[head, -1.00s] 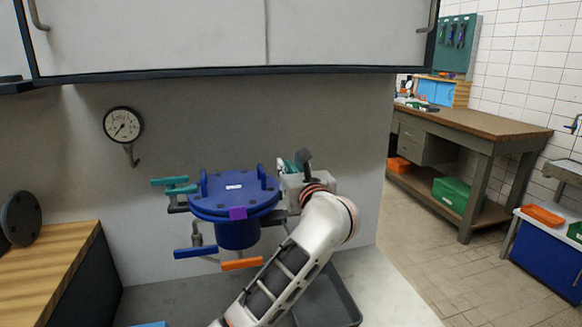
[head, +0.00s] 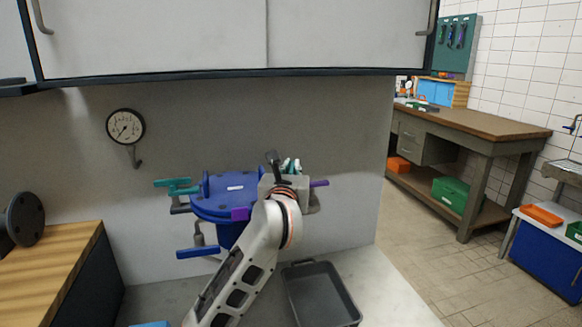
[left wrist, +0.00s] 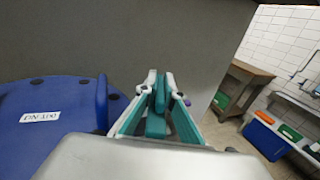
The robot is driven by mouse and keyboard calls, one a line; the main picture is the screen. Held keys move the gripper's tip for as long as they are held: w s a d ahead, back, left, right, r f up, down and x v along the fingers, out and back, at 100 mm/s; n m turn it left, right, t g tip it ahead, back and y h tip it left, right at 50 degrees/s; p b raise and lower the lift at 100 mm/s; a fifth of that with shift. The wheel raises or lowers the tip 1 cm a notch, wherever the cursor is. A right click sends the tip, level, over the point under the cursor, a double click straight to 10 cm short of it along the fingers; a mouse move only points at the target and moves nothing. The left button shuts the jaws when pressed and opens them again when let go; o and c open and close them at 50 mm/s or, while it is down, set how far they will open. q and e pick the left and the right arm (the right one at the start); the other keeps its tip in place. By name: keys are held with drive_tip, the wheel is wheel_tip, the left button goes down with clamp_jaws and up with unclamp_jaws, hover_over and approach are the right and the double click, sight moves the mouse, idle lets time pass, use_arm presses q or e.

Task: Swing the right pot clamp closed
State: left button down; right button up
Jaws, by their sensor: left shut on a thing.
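A teal-handled clamp (head: 178,187) sits at the pot's left side. My left gripper (left wrist: 157,90) is at the pot's right side, shut on the teal handle of the right pot clamp (left wrist: 157,118). In the head view my wrist and arm hide most of this clamp and the pot's right edge. My right gripper is in neither view.
A blue handle (head: 198,253) sticks out below the pot. A grey tray (head: 320,292) lies on the bench at front right. A gauge (head: 125,126) hangs on the back panel. Cabinets (head: 150,37) overhang above. A wooden bench top (head: 50,262) stands at left.

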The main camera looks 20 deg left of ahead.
use_arm(q)
drive_tip(key=shift+f+h, duration=0.1)
drive_tip(key=shift+h, duration=0.2)
drive_tip(key=c, duration=2.2)
unclamp_jaws()
drive_tip(key=s, duration=0.4)
drive_tip(key=s+d, duration=0.1)
drive_tip(key=s, duration=0.3)
drive_tip(key=s+d, duration=0.1)
drive_tip(key=s, duration=0.2)
drive_tip(key=shift+s+d, duration=0.25)
drive_tip(key=shift+s, duration=0.15)
